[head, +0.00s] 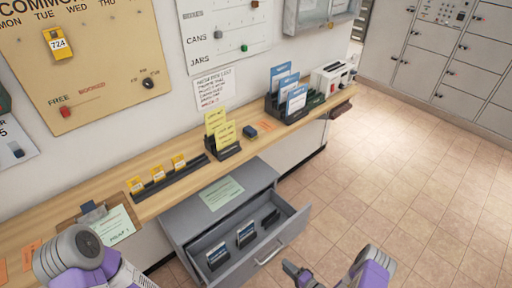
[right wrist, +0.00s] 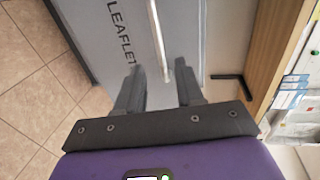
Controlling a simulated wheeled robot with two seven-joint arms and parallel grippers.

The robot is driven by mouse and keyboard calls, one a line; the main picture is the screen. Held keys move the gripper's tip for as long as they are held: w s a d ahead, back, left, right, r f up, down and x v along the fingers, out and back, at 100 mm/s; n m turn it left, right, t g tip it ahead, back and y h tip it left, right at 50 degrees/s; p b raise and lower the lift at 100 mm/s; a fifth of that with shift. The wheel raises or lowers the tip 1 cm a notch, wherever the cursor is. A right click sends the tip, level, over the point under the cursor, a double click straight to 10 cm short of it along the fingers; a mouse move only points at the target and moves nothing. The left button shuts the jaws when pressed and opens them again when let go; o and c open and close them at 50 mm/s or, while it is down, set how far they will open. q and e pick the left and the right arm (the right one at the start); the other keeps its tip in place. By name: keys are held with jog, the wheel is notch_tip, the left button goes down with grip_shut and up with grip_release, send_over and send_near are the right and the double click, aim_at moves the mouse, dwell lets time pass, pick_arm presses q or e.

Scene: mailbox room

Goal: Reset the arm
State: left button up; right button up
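My right gripper (head: 298,274) is at the bottom of the head view, in front of the open grey drawer (head: 283,238). In the right wrist view the right gripper (right wrist: 161,72) has its two dark fingers apart with nothing held between them. The drawer's metal handle (right wrist: 157,40) lies beyond the fingertips, beside the word LEAFLET on the drawer front; I cannot tell whether they touch. My left arm (head: 85,260) comes in at the bottom left over the counter. Its gripper does not show.
The drawer holds several dark stands with blue-and-white cards (head: 245,234). The wooden counter (head: 165,195) carries a clipboard (head: 112,222), yellow tags (head: 160,174), yellow leaflets (head: 217,128) and a rack of blue leaflets (head: 293,97). Tiled floor (head: 400,185) is clear at the right, before grey lockers (head: 440,60).

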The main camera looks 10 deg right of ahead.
jog(key=shift+a, duration=0.1)
jog(key=s+a+r+n+g+y, duration=0.25)
jog(key=a+g+y, duration=0.25)
jog(key=a, duration=0.3)
jog(key=s+a+r+n+g+h, duration=0.1)
jog(key=s+a+r+n+g, duration=0.15)
jog(key=s+g, duration=0.4)
jog(key=s+a+r+n+g+h, duration=0.1)
jog(key=s+a+n+g+h, duration=0.1)
jog(key=s+a+g, duration=0.4)
notch_tip(320, 180, up, 6)
jog(key=w+d+n+t+h, duration=0.1)
jog(key=d+n+t+h, duration=0.1)
jog(key=t+h, duration=0.2)
jog(key=shift+w+f+n+h, duration=0.2)
jog(key=shift+w+n+h, duration=0.1)
jog(key=shift+n+h, duration=0.1)
